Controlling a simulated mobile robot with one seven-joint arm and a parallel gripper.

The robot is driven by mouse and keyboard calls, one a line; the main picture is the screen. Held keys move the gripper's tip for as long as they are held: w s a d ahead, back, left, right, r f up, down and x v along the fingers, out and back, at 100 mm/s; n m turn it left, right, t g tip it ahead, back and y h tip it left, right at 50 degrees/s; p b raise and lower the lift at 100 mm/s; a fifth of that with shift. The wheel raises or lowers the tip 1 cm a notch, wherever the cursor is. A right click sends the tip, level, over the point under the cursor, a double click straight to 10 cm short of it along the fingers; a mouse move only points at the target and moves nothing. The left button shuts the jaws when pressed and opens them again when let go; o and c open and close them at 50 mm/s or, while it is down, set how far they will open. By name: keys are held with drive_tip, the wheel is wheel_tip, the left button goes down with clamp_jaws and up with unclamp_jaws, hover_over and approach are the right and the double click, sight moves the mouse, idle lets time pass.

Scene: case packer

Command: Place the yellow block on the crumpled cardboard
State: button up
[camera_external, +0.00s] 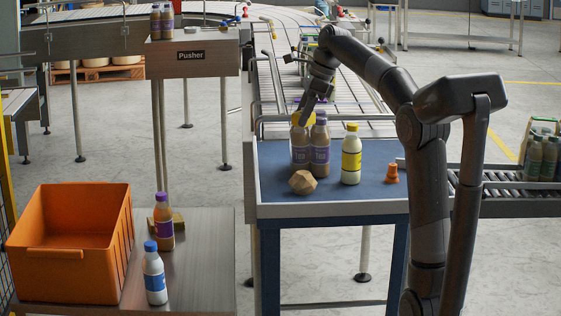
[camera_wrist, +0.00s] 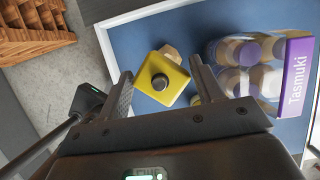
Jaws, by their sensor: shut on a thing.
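The yellow block (camera_wrist: 150,85) with a dark round knob on top is between the fingers of my gripper (camera_wrist: 163,88) in the wrist view; the gripper is shut on it. In the external view my gripper (camera_external: 308,107) is above the blue table, and a yellow patch of the block (camera_external: 297,117) shows just behind the purple-label bottles. The crumpled cardboard (camera_external: 303,183), a tan faceted lump, lies on the table's front left part. In the wrist view the cardboard (camera_wrist: 171,53) shows partly, lower than the block and mostly hidden by it.
Purple-label bottles (camera_external: 319,156) stand close behind the cardboard; their pack (camera_wrist: 250,65) is right in the wrist view. A yellow-capped bottle (camera_external: 351,157) and an orange piece (camera_external: 392,173) stand to the right. The blue table (camera_external: 270,160) has free room at its front right.

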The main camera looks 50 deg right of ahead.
sight(297, 172)
wheel_tip(297, 172, down, 13)
drive_tip(key=shift+f, duration=0.1)
idle(0.6)
drive_tip(key=shift+f, duration=0.1)
drive_tip(key=o, duration=1)
